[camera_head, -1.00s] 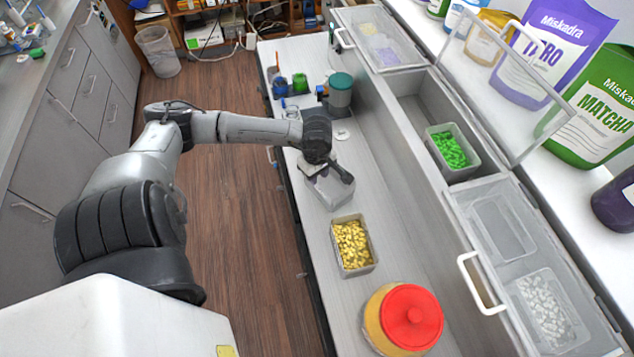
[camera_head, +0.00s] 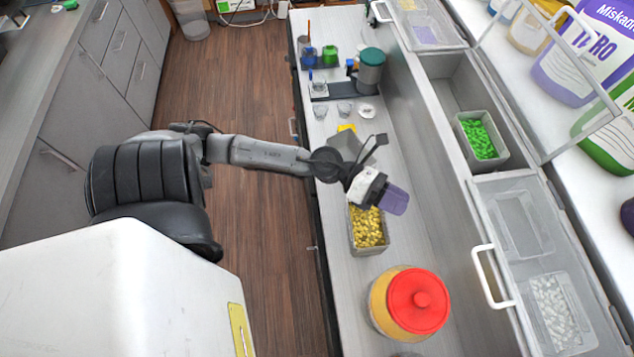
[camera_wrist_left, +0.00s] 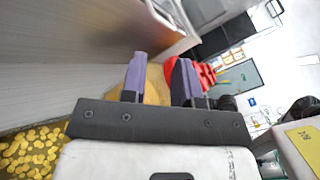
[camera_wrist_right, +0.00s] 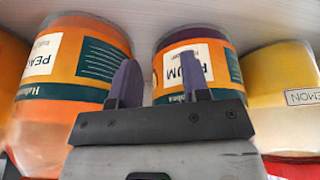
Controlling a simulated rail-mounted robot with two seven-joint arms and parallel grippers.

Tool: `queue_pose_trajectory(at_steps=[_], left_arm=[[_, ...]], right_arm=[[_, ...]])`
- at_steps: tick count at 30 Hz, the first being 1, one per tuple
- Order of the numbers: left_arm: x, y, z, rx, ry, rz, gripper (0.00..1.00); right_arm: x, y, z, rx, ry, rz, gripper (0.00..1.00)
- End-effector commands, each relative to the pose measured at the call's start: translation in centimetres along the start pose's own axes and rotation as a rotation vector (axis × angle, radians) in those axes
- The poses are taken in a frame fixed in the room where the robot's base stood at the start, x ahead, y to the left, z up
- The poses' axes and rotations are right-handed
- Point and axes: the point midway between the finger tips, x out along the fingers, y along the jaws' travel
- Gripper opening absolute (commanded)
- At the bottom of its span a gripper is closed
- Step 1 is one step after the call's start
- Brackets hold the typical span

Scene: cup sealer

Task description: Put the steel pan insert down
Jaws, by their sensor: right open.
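A jar with a red lid (camera_head: 410,303) stands on the near counter. Small cups (camera_head: 345,108) and a green-lidded canister (camera_head: 370,70) stand at the far end. A pan of green pieces (camera_head: 480,137) sits in the open well at right. Bare counter (camera_head: 410,150) lies right of the wrist.

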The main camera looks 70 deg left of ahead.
Motion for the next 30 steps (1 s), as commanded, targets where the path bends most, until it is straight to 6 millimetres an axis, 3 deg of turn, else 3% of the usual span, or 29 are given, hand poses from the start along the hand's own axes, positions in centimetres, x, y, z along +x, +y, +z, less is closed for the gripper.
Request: queue_pose_trajectory(at_steps=[4, 8, 11, 16, 21, 24, 30], left_arm=[[-0.8, 0.6, 2.4, -0.457, -0.408, 0.086, 0.29], [-3.1, 3.1, 2.0, -0.875, -0.723, 0.219, 0.29], [-5.3, 5.1, -0.6, -1.198, -0.932, 0.357, 0.29], [-8.5, 6.3, -7.9, -1.690, -1.194, 0.650, 0.29], [-10.3, 4.4, -14.8, -2.032, -1.321, 0.950, 0.29], [-10.8, 2.9, -17.5, -2.157, -1.348, 1.093, 0.29], [-11.3, 0.9, -20.0, -2.269, -1.358, 1.252, 0.29]], right_arm=[[0.0, -0.1, 0.0, 0.002, 0.000, -0.002, 0.43], [0.0, -0.1, 0.0, 0.005, 0.001, -0.004, 0.43], [0.0, -0.2, 0.0, 0.007, 0.001, -0.005, 0.43], [0.0, -0.3, -0.1, 0.009, 0.001, -0.007, 0.43], [0.0, -0.3, -0.1, 0.010, 0.001, -0.008, 0.43], [0.0, -0.3, -0.1, 0.009, 0.001, -0.007, 0.43], [0.0, -0.2, 0.0, 0.006, 0.001, -0.005, 0.43]])
